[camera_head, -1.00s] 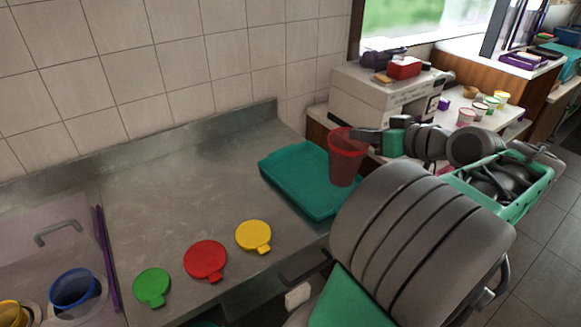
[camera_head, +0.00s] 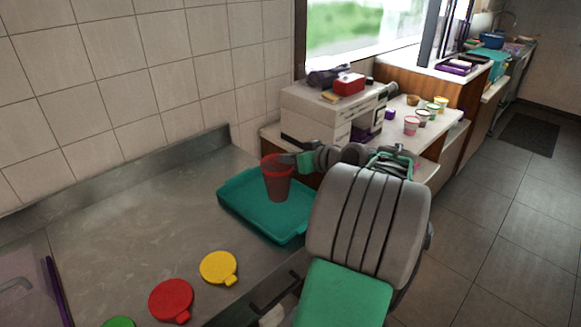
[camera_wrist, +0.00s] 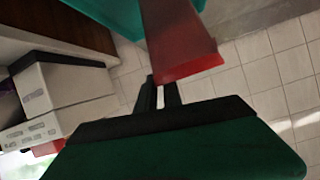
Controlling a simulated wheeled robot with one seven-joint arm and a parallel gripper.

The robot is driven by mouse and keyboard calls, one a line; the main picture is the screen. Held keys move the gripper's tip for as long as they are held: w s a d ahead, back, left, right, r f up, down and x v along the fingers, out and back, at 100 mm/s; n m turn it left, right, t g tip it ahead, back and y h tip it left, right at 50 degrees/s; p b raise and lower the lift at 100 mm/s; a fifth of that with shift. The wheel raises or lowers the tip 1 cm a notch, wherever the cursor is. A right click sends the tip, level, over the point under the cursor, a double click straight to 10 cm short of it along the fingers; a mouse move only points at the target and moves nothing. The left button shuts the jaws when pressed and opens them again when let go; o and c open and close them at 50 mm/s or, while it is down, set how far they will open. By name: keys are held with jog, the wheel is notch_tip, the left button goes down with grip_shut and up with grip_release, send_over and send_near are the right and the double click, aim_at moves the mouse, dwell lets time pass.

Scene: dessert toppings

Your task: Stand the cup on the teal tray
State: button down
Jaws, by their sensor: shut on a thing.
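The red translucent cup (camera_head: 277,182) is upright in the head view, in front of the middle of the teal tray (camera_head: 240,212). I cannot tell whether its base touches the tray or is a little above it. My gripper (camera_head: 291,159) comes from the right and is shut on the cup's side near the rim. In the wrist view the cup (camera_wrist: 180,45) shows just beyond my gripper's fingers (camera_wrist: 158,90), with part of the teal tray (camera_wrist: 112,12) at the top.
Yellow (camera_head: 219,268), red (camera_head: 171,300) and green (camera_head: 118,322) lids lie on the steel counter (camera_head: 120,235), left of the tray. A white box-like unit (camera_head: 320,115) stands behind the tray. Small tubs (camera_head: 411,126) stand on the shelf behind at the right.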

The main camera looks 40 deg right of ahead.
jog(key=shift+w+d+f, duration=0.15)
jog(key=shift+w+f, duration=0.05)
jog(key=shift+f, duration=0.7)
jog(key=shift+w+d+f, duration=0.2)
jog(key=shift+w+f, duration=0.05)
jog(key=shift+f, duration=0.6)
jog(key=shift+w+d+f, duration=0.15)
jog(key=shift+w+f, duration=0.05)
jog(key=shift+f, duration=0.7)
jog(key=c, duration=1.5)
grip_release()
jog(key=shift+r+p, duration=0.15)
jog(key=shift+p, duration=0.2)
jog(key=b+v, duration=0.1)
jog(key=v, duration=1.1)
